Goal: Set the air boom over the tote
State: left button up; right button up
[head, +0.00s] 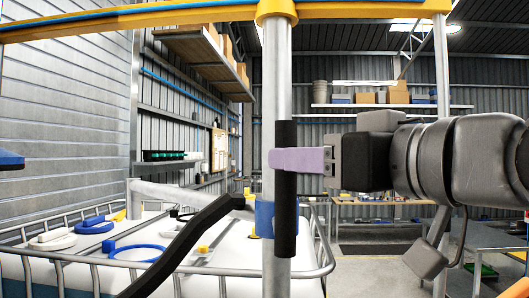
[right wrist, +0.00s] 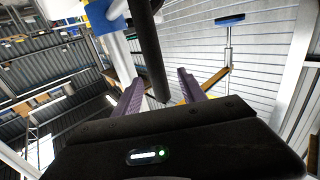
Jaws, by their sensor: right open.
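The air boom (head: 150,16) is a yellow beam with a blue line along it, running across the top of the head view. A grey upright (head: 277,70) hangs from it, with a black grip (head: 285,220) alongside. The tote (head: 330,262) has a white top inside a tubular metal cage, at lower left. In the right wrist view the black grip (right wrist: 150,60) runs between the open fingers (right wrist: 160,80); contact cannot be told. My left gripper is out of view.
A blue ring (head: 135,252) and other small fittings lie on the tote top. A black bar (head: 190,240) slants across the front of it. A blue part (head: 10,160) shows at the left edge. Shelves and a bench (head: 385,200) stand behind; floor at right is partly clear.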

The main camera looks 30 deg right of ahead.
jog(key=w+p, duration=0.2)
jog(key=w, duration=0.5)
jog(key=shift+w, duration=0.4)
grip_shut()
dwell(0.6)
dwell(0.9)
